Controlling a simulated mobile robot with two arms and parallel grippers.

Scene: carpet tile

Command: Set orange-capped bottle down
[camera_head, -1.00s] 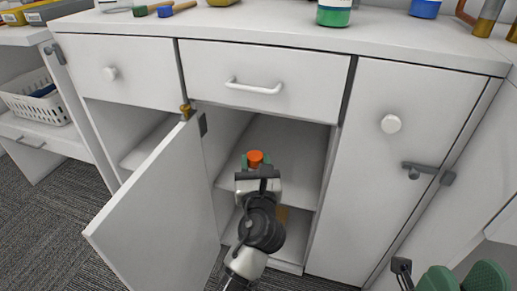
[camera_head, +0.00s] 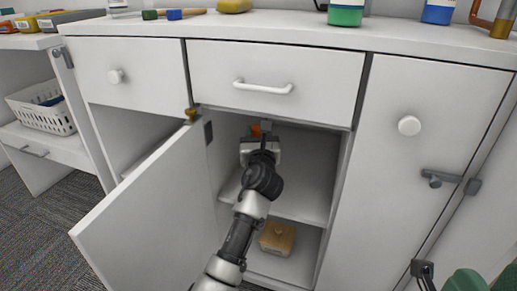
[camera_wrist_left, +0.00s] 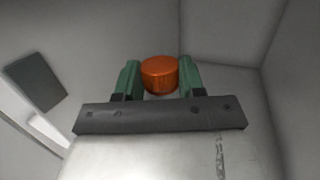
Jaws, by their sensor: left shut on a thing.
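The orange-capped bottle shows only as its orange cap (camera_head: 256,129) in the head view; its body is hidden behind my gripper. In the left wrist view the orange cap (camera_wrist_left: 160,74) sits between the two green fingers. My left gripper (camera_head: 260,133) is inside the open cabinet, above the middle shelf (camera_head: 300,190), and is shut on the bottle. I cannot tell whether the bottle touches the shelf. My right gripper is not clearly in view; only green parts (camera_head: 466,283) show at the lower right corner.
The open cabinet door (camera_head: 150,215) stands to the left of my arm. A drawer (camera_head: 320,75) is just above the opening. A tan box (camera_head: 277,238) lies in the lower compartment. The shelf right of my gripper is clear.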

